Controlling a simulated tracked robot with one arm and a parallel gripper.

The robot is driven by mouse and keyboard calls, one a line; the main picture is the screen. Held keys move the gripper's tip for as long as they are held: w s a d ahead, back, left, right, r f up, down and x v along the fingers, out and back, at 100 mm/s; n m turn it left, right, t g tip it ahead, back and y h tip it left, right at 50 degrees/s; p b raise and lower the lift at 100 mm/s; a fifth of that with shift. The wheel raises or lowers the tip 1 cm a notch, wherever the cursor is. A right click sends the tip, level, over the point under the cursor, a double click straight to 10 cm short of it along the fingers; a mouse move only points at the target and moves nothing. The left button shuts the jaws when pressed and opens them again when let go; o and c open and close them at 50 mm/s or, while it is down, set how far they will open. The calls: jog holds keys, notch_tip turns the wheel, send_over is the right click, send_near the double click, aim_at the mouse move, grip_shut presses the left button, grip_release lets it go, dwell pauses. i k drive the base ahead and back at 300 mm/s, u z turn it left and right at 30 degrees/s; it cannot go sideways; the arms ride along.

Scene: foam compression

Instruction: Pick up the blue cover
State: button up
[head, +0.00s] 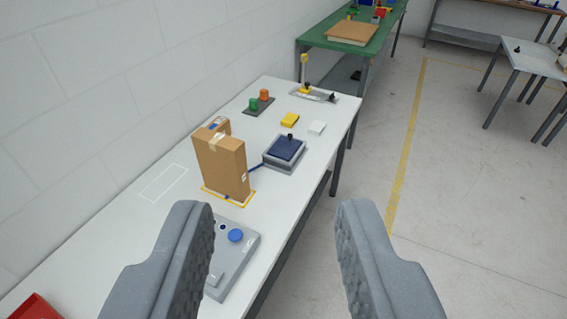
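A dark blue square cover (279,150) with a black knob on top sits on a grey square base (271,161), near the right edge of the white table. My gripper (281,215) is open and empty, its two grey fingers wide apart in the foreground. The cover lies ahead of the fingers, in line with the gap between them and well apart from them.
A tall cardboard box (222,165) stands just left of the cover. A grey panel with a round blue button (235,235) lies nearer, partly behind the left finger. Open floor is right of the table.

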aim_at(285, 148)
jog(key=z, duration=0.5)
jog(key=i, duration=0.35)
jog(key=z, duration=0.6)
jog(key=i, duration=2.25)
jog(key=u, duration=0.95)
